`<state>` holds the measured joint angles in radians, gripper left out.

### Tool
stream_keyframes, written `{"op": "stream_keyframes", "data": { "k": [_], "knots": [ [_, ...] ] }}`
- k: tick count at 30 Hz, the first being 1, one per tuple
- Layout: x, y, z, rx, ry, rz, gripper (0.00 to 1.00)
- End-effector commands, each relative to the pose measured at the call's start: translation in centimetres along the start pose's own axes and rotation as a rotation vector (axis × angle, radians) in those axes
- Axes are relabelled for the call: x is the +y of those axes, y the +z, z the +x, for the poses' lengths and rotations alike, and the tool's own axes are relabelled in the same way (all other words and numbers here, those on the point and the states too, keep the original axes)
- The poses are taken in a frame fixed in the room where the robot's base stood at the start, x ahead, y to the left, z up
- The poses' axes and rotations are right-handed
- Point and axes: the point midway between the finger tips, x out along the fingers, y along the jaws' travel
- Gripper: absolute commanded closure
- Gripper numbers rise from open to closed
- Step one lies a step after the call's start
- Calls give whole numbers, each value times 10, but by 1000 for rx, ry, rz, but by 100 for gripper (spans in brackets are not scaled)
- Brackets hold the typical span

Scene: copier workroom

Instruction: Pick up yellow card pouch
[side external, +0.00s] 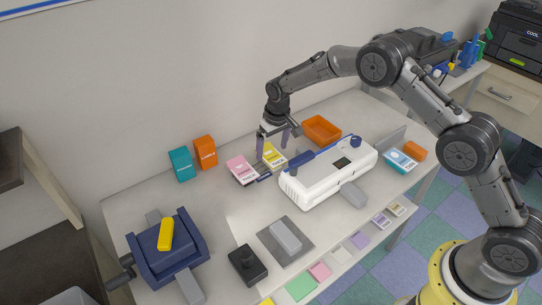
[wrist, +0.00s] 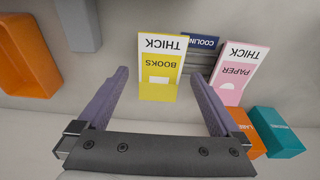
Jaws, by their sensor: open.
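The yellow card pouch (side external: 274,155), yellow and white with lettering that reads THICK BOOKS, stands or leans beside a pink pouch at the back of the table, left of the white machine. In the wrist view the yellow pouch (wrist: 160,85) appears between the two finger lines. My gripper (side external: 272,146) is above and around it in the side view, pointing down, with its fingers apart. In the wrist view my gripper (wrist: 159,75) is open and empty, with purple-grey fingers on either side of the pouch. I cannot tell whether they touch it.
The pink pouch (wrist: 238,72) and a dark blue COOLING label (wrist: 203,41) are close beside it. A white machine (side external: 325,180) stands to the right, an orange tray (side external: 321,129) behind. Teal (side external: 181,164) and orange (side external: 205,152) boxes stand left.

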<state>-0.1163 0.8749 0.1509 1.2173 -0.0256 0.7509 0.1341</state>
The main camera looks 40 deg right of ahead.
Motion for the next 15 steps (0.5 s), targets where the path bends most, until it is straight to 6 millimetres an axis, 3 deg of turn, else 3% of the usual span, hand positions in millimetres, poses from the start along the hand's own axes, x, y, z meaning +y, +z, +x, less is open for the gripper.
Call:
{"op": "stream_keyframes", "data": {
  "k": [3, 9, 15],
  "knots": [
    [0, 0, 10, 1, 0, 0, 0],
    [0, -1, 11, 2, 0, 0, 0],
    [0, 0, 10, 2, 0, 0, 36]
  ]
}}
